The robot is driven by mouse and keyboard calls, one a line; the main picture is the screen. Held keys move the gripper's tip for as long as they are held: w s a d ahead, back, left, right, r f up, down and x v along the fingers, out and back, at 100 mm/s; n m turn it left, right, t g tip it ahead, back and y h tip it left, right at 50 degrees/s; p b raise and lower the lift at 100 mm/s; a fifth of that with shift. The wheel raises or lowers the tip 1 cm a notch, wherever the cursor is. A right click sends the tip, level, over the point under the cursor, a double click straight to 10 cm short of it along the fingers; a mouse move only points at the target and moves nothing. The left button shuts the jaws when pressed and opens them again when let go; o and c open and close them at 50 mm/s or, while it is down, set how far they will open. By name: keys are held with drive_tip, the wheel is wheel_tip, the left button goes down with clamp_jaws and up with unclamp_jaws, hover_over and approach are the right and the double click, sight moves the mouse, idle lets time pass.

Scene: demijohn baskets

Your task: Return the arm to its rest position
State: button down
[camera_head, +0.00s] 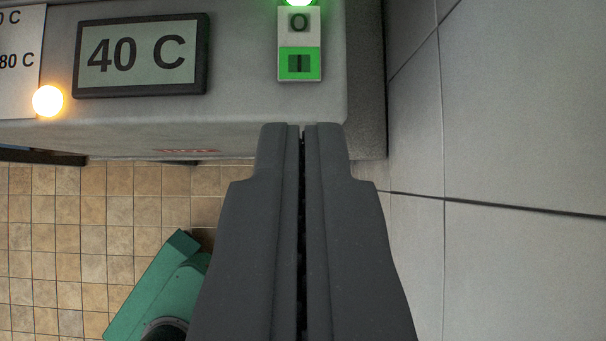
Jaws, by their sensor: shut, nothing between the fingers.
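My gripper (302,128) points up the picture from the bottom edge, its two dark fingers closed together with only a thin dark gap between them. Nothing is held. The fingertips overlap the lower edge of a grey machine housing (230,112) in the picture, below its switch (300,64). I cannot tell whether they touch the housing. The switch has a grey "O" part above a green "I" part. The rest of my arm is mostly out of view.
A display (141,56) reads "40 C". An orange lamp (47,101) and a green lamp (299,2) are lit. A grey tiled wall (500,150) stands close on the right. A green object (155,290) is at lower left above the tan tiled floor (70,230).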

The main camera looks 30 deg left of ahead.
drive_tip(key=shift+s+d+r, duration=0.25)
drive_tip(key=shift+s+r, duration=0.05)
drive_tip(key=shift+s, duration=0.15)
drive_tip(key=s+a+r+m+t+h, duration=0.1)
drive_tip(key=s+r, duration=0.5)
drive_tip(key=r, duration=0.6)
drive_tip(key=s+a+r+m+t+h, duration=0.2)
drive_tip(key=s+r+t, duration=0.3)
drive_tip(key=r, duration=0.8)
drive_tip(key=s+a+r+m+t+h, duration=0.1)
drive_tip(key=s+r+m+t, duration=0.1)
drive_tip(key=s+r+m, duration=0.2)
drive_tip(key=s+r, duration=0.3)
drive_tip(key=r, duration=0.5)
drive_tip(key=shift+a+r+t+h, duration=0.15)
drive_tip(key=shift+t+h, duration=0.25)
